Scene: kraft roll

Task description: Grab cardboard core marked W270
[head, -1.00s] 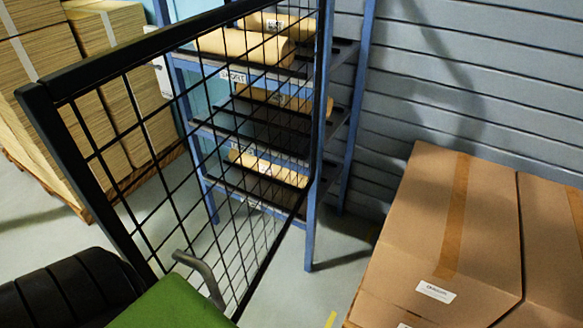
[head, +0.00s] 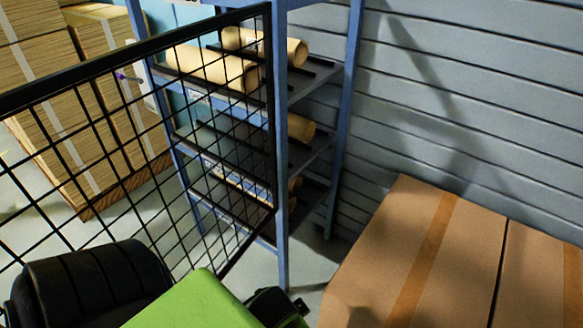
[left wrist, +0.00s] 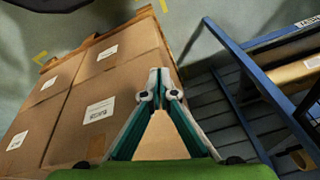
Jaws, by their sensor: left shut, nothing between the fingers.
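Tan cardboard cores lie on the blue rack's shelves in the head view: a front core (head: 212,68) and a rear core (head: 264,44) on the upper shelf, one on the middle shelf (head: 301,127), and more below, partly hidden. No W270 mark is legible, so I cannot tell which core bears it. A core end also shows at the right of the left wrist view (left wrist: 296,72). My left gripper (left wrist: 158,76) is shut and empty in the left wrist view, apart from the rack and cores. My right gripper is not in view.
A black wire mesh panel (head: 135,62) stands before the rack's left part. Large cardboard boxes (head: 455,255) fill the right foreground, also in the left wrist view (left wrist: 110,85). Stacked cardboard (head: 45,90) stands at left. A slatted wall (head: 470,90) is behind.

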